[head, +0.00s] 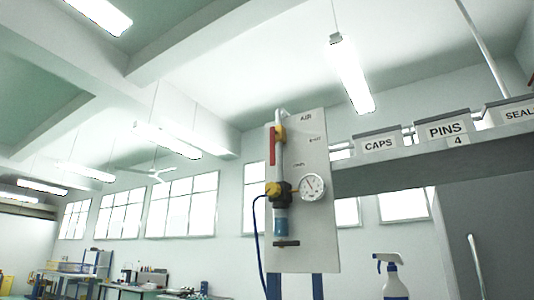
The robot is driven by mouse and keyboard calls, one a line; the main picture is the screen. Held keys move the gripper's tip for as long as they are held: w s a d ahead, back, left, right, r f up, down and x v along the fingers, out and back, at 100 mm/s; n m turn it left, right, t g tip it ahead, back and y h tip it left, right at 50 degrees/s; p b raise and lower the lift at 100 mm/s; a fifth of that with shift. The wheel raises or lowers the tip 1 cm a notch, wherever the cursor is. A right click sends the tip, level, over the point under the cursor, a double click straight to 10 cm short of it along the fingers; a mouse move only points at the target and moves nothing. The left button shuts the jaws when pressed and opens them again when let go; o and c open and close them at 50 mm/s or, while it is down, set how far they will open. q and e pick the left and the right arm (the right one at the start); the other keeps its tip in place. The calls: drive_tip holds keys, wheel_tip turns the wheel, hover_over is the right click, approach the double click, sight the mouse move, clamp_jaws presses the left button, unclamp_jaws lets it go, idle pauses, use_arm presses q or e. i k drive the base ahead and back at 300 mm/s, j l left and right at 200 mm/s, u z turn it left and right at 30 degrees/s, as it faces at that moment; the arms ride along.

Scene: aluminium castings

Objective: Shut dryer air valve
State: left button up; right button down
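The air panel (315,220) is a pale upright board marked "AIR" in the middle of the head view. A vertical grey pipe runs down its left side. A red lever (271,146) hangs straight down beside the pipe, parallel to it, at a yellow valve body (281,133). Below are a yellow and black regulator (280,190), a round white gauge (312,187) and a blue bowl (280,227). The gauge reading is too small to tell. Neither of my grippers is in view.
A blue hose (257,240) hangs at the panel's left. A shelf (400,172) with bins labelled CAPS, PINS and SEAL extends on the right. A spray bottle (391,277) stands at the lower right. Benches (140,290) are far left. The space left of the panel looks open.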

sight(273, 132)
drive_tip(key=i+j+z, duration=0.1)
drive_tip(key=j, duration=0.2)
drive_tip(key=i+j+z, duration=0.2)
drive_tip(key=j, duration=0.45)
drive_tip(key=i+j+z, duration=0.1)
drive_tip(key=i+j, duration=0.1)
drive_tip(key=j, duration=0.1)
